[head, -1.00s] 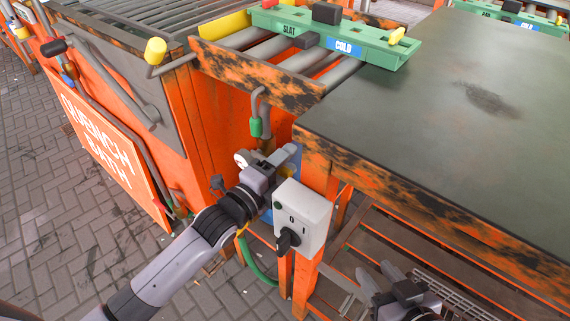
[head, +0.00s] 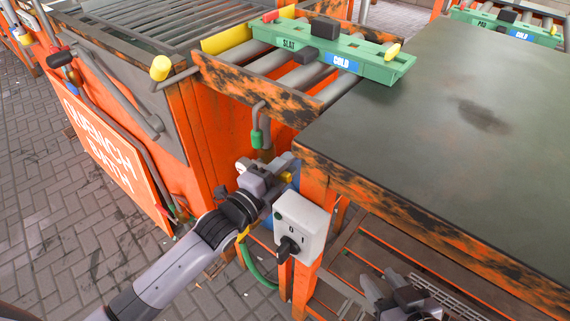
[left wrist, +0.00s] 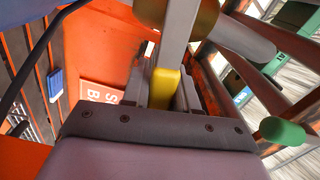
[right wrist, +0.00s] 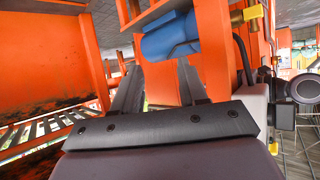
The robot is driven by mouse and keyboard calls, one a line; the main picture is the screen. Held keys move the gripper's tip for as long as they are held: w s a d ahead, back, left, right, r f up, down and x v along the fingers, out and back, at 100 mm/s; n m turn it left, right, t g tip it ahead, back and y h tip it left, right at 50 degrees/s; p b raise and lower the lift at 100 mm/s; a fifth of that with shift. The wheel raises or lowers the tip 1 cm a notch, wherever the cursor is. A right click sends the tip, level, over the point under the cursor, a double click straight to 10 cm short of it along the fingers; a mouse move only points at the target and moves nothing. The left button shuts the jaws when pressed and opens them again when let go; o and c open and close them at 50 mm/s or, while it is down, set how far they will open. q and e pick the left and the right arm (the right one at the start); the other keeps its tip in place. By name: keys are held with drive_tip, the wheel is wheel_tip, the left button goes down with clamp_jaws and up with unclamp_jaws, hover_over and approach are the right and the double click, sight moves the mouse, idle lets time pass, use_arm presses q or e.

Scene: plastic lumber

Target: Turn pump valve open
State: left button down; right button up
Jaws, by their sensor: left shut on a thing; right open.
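My left gripper (head: 280,172) is beside the orange frame, just behind the white switch box. The left wrist view shows its fingers shut on a yellow handle (left wrist: 165,88), which I take for the pump valve's lever. A small yellow piece (head: 287,177) shows at the fingertips in the head view. A brass-coloured part (left wrist: 206,18) is just beyond the fingers; most of the valve is hidden. My right gripper (head: 385,290) is open and empty at the lower right. The right wrist view shows a blue pump-like cylinder (right wrist: 170,38) beyond its fingers, with brass fittings (right wrist: 248,14) nearby.
The white switch box (head: 302,228) with a black knob is close to my left gripper. A grey-topped table (head: 450,130) overhangs my right gripper. The orange quench bath (head: 115,150) stands at the left. A green hose (head: 252,262) hangs below the left gripper.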

use_arm(q)
drive_tip(key=n+p, duration=0.1)
drive_tip(key=r+n+p, duration=0.1)
drive_tip(key=n, duration=0.1)
drive_tip(key=a+r+n+p, duration=0.1)
drive_tip(key=n+p, duration=0.1)
drive_tip(key=shift+w+r, duration=0.25)
drive_tip(key=shift+w, duration=0.05)
use_arm(e)
drive_tip(key=shift+m+g+h, duration=0.6)
drive_tip(key=shift+h, duration=0.1)
drive_tip(key=s+d+f, duration=0.2)
drive_tip(key=d, duration=0.1)
drive_tip(key=shift+s+d+f, duration=0.1)
drive_tip(key=shift+s+d, duration=0.2)
use_arm(q)
drive_tip(key=c, duration=1.1)
unclamp_jaws()
drive_tip(key=shift+o, duration=0.7)
use_arm(e)
drive_tip(key=shift+w+r, duration=0.2)
use_arm(q)
drive_tip(key=p+v, duration=0.1)
drive_tip(key=v, duration=0.6)
use_arm(e)
drive_tip(key=shift+r, duration=0.75)
